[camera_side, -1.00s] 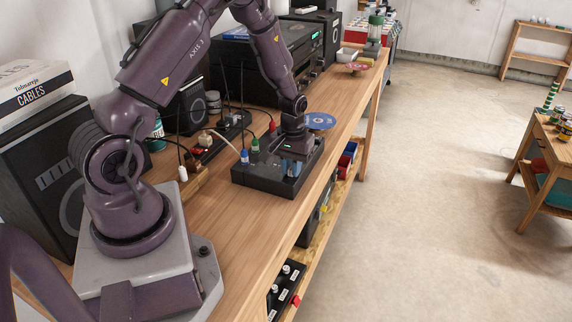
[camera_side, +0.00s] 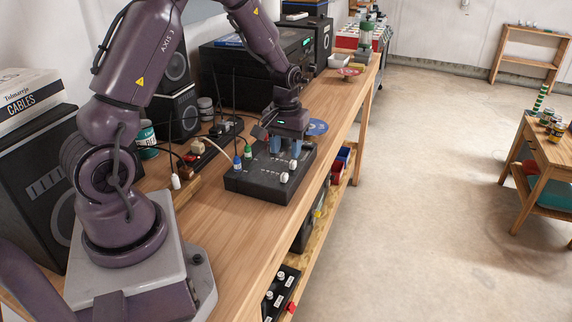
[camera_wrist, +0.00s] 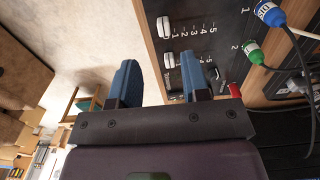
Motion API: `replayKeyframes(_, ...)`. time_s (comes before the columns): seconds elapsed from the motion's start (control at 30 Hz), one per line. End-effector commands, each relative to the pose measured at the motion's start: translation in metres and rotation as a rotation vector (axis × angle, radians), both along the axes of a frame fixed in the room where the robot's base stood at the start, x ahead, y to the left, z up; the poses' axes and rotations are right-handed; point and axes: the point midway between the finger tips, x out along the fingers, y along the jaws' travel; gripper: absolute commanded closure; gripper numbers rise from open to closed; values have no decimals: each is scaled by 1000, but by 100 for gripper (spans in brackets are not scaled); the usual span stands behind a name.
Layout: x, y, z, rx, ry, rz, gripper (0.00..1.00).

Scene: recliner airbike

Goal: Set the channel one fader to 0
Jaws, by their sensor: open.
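The black fader box (camera_side: 262,180) sits on the wooden bench. Its channel one fader has a white knob (camera_wrist: 165,27), which also shows in the side view (camera_side: 284,178). This knob lies at the low end of its scale, just left of the printed 1 in the wrist view. A second white knob (camera_wrist: 169,60), on the channel two row, shows between my fingertips. My gripper (camera_side: 286,147) is open and above the far part of the box. Its blue fingers (camera_wrist: 160,78) are apart and away from the channel one knob. The far end of the box is partly hidden.
A blue plug (camera_wrist: 270,14) and a green plug (camera_wrist: 253,51) with cables stand at the box's back edge. A blue disc (camera_side: 317,127) lies beyond the box. A power strip (camera_side: 208,150) lies behind. The bench in front left is clear.

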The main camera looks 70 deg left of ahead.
Motion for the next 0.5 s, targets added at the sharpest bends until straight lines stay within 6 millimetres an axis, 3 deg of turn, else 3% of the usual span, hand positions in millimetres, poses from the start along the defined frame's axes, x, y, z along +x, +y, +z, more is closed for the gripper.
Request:
replayKeyframes(0.03, 1, 0, 13, 3, -6, -1, 57)
replayKeyframes(0.2, 1, 0, 39, 1, -4, -1, 57)
replayKeyframes(0.5, 0, 0, 53, 0, 0, 0, 57)
